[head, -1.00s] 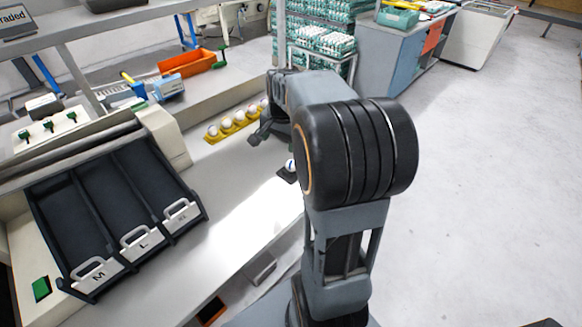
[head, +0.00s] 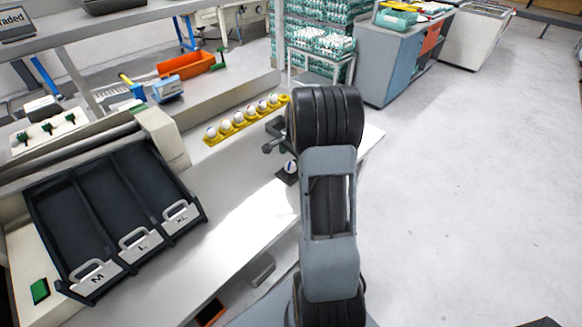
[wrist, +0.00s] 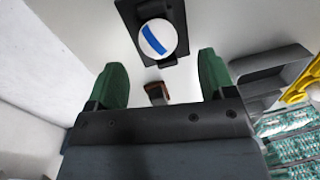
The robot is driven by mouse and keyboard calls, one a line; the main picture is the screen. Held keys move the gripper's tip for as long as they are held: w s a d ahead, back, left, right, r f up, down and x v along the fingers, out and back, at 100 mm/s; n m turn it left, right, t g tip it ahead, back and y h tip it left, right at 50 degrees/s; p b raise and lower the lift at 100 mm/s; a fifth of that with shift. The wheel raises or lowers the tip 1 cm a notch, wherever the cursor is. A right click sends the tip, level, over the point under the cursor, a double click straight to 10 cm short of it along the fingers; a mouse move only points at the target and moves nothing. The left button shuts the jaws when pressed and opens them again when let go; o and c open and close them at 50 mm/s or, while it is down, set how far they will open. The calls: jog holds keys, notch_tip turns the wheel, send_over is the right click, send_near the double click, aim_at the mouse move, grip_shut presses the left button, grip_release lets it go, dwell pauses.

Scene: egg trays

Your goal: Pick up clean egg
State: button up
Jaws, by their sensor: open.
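A white egg with a blue band (wrist: 158,38) sits on a small dark holder (wrist: 128,12) in the wrist view. In the head view the same egg (head: 290,166) shows on its dark holder (head: 284,177) on the bench, just left of my arm. My gripper (wrist: 163,75) has two green fingers spread wide apart with nothing between them. The egg lies beyond the fingertips, roughly centred between them and not touched. In the head view my arm hides most of the gripper. Several more eggs sit in a row on a yellow rack (head: 229,133) behind the holder.
A black sorting tray (head: 110,215) with lanes labelled M, L and XL stands at the left. An orange bin (head: 185,65) and a blue device (head: 167,90) are at the back. The bench (head: 235,205) between the tray and the holder is clear.

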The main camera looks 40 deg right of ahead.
aim_at(291, 163)
jog(key=shift+w+a+f+p, duration=0.15)
jog(key=shift+f+p, duration=0.15)
jog(key=shift+f, duration=1)
jog(key=shift+w+a+f+p, duration=0.1)
jog(key=shift+f+p, duration=0.15)
jog(key=shift+f, duration=1)
jog(key=c, duration=0.7)
